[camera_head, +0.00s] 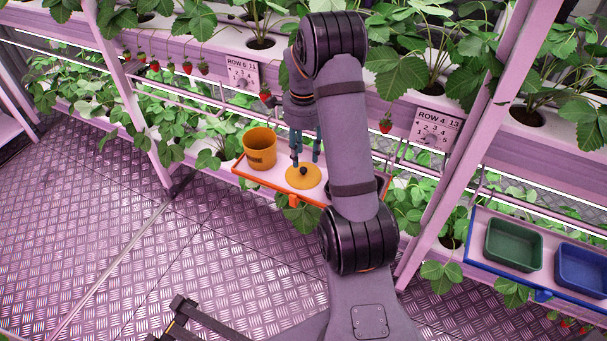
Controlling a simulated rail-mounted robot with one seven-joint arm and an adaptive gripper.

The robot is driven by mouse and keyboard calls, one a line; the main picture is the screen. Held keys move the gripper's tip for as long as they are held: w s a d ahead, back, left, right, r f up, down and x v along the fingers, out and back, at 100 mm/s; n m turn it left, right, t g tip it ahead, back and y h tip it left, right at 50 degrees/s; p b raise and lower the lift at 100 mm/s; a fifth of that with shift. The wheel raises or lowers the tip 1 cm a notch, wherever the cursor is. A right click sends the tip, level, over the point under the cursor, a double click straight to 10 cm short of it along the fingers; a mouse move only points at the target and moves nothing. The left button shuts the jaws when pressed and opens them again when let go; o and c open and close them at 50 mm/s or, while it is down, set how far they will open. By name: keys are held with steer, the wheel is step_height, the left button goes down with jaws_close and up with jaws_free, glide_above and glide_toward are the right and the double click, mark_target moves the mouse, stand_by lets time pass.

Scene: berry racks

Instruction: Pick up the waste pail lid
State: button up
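The waste pail lid (303,180) is a flat orange disc with a small dark knob on top. It lies on a pale tray with an orange-red rim (255,180), beside the orange waste pail (260,151), which stands upright and uncovered to its left. My gripper (306,160) points down over the lid. Its fingers are spread apart, with nothing seen between them. The fingertips look close to the knob, but I cannot tell the exact height gap. My arm hides the right part of the tray.
Racks with strawberry plants and hanging red berries (203,66) stand close behind the tray. A blue-rimmed shelf (485,262) at the right holds a green bin (513,246) and a blue bin (580,270). The metal floor (90,215) at the left is clear.

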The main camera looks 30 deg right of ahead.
mark_target(303, 169)
steer(key=shift+w+f+p, duration=0.1)
steer(key=shift+f+p, duration=0.3)
steer(key=shift+f, duration=2.3)
steer(key=c, duration=0.3)
jaws_close()
